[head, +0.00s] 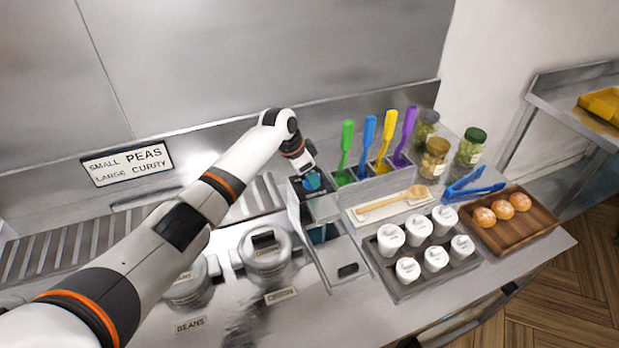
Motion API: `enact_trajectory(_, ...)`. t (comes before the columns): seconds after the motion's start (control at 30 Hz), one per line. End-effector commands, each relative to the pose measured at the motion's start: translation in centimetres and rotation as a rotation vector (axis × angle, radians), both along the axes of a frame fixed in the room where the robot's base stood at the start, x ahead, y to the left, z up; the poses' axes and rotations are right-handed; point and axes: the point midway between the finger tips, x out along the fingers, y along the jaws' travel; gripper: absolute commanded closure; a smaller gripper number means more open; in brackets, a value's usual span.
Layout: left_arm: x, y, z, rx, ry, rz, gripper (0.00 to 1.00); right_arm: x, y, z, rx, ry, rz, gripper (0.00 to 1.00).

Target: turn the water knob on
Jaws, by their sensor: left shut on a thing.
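My left arm reaches in from the lower left across the counter. Its gripper (309,170) points down at the back of a narrow metal unit with a dark back section. A small blue-teal piece (313,182), which looks like the water knob, shows right at the fingertips. The gripper is shut on it, though the fingers hide much of the contact and the knob's turn cannot be read. More teal (319,234) shows lower inside the metal unit (338,262). My right gripper is out of view.
Green, blue, yellow and purple-handled utensils (369,140) stand just right of the gripper. A wooden spoon (390,199), a tray of white cups (405,290), blue tongs (473,186), jars and a bun board (535,235) lie further right. Lidded pots (268,262) stand left.

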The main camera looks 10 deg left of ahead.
Motion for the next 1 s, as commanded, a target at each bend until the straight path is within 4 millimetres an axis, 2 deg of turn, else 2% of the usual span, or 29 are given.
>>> enact_trajectory(0.2,0.01,0.08,-0.12,0.002,0.002,-0.054,0.82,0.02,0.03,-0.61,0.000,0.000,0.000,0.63)
enact_trajectory(0.67,-0.01,0.08,-0.06,0.003,0.002,-0.069,0.82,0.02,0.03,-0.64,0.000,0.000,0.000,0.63)
enact_trajectory(0.7,-0.01,0.08,-0.06,0.003,0.002,-0.069,0.58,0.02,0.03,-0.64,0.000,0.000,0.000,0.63)
enact_trajectory(0.8,-0.01,0.07,-0.06,0.003,0.001,-0.068,0.41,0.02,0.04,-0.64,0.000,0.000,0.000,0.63)
enact_trajectory(0.83,-0.01,0.07,-0.06,0.003,0.001,-0.068,0.37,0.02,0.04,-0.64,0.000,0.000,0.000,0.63)
enact_trajectory(1.0,0.01,0.06,-0.03,0.003,0.001,-0.067,0.37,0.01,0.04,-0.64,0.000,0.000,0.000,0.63)
